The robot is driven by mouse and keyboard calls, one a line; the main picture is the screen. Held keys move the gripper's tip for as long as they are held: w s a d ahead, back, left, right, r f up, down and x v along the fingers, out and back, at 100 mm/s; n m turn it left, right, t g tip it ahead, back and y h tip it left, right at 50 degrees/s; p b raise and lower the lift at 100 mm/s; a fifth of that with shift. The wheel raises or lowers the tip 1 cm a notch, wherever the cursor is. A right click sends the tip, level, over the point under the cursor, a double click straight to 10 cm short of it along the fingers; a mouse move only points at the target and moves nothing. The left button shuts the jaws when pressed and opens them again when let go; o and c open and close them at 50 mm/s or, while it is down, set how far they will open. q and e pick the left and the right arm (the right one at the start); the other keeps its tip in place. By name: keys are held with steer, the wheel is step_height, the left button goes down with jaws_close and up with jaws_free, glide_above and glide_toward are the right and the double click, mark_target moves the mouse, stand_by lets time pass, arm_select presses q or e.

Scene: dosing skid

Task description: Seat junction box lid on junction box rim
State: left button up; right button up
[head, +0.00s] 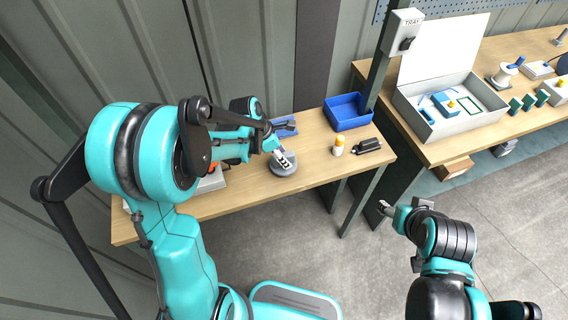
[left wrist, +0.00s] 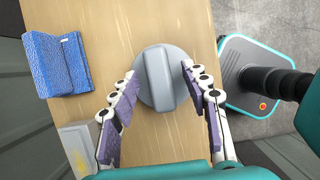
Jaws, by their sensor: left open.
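A round grey lid (head: 284,168) with a raised bar grip lies on the wooden bench; it is also in the left wrist view (left wrist: 157,78). I take it for the junction box lid. My left gripper (head: 282,152) is open over it. In the left wrist view its fingers (left wrist: 160,71) are on either side of the bar, and I cannot tell if they touch it. A grey box (head: 211,183), possibly the junction box, is partly hidden behind my left arm; its rim is not clearly seen. My right gripper (head: 387,208) is away from the bench over the floor, its opening unclear.
A blue bin (head: 347,113), a yellow-and-white bottle (head: 338,146) and a black cylinder (head: 367,146) stand right of the lid. A blue block (left wrist: 55,64) lies nearby. A large grey open case (head: 452,124) is on the right bench, beyond a post.

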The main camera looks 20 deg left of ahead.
arm_select(q)
steer(key=shift+w+d+f, duration=0.1)
steer(key=shift+d+f, duration=0.1)
steer(key=shift+f, duration=0.35)
jaws_close()
steer(key=shift+r, duration=0.15)
